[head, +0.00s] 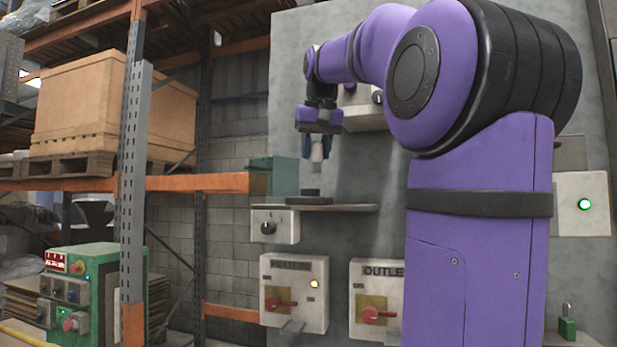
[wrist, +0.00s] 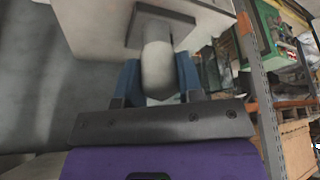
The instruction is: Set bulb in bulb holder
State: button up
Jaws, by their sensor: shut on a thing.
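My gripper (head: 317,147) is above the small shelf in the head view, pointing down. Its blue fingers, also in the wrist view (wrist: 158,82), are shut on a pale, rounded bulb (wrist: 158,68). The bulb's lower end (head: 316,167) shows below the fingers in the head view. A low dark block, which looks like the bulb holder (head: 302,194), sits on the shelf below, with a visible gap under the bulb. In the wrist view the dark square holder (wrist: 185,31) lies beyond the bulb, partly hidden by it.
The narrow shelf (head: 345,208) juts from a grey panel (head: 350,235). A teal see-through box (head: 285,176) is left of the holder. A white switch box (head: 275,226) is under the shelf; labelled switch boxes (head: 294,278) are lower. A rack upright (head: 131,190) stands left.

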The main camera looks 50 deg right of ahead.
jog(key=w+d, duration=0.6)
jog(key=shift+w+d+f, duration=0.1)
jog(key=shift+w+f, duration=0.25)
jog(key=shift+f, duration=1.8)
jog(key=shift+f, duration=0.15)
jog(key=o, duration=0.9)
jog(key=v, duration=1.2)
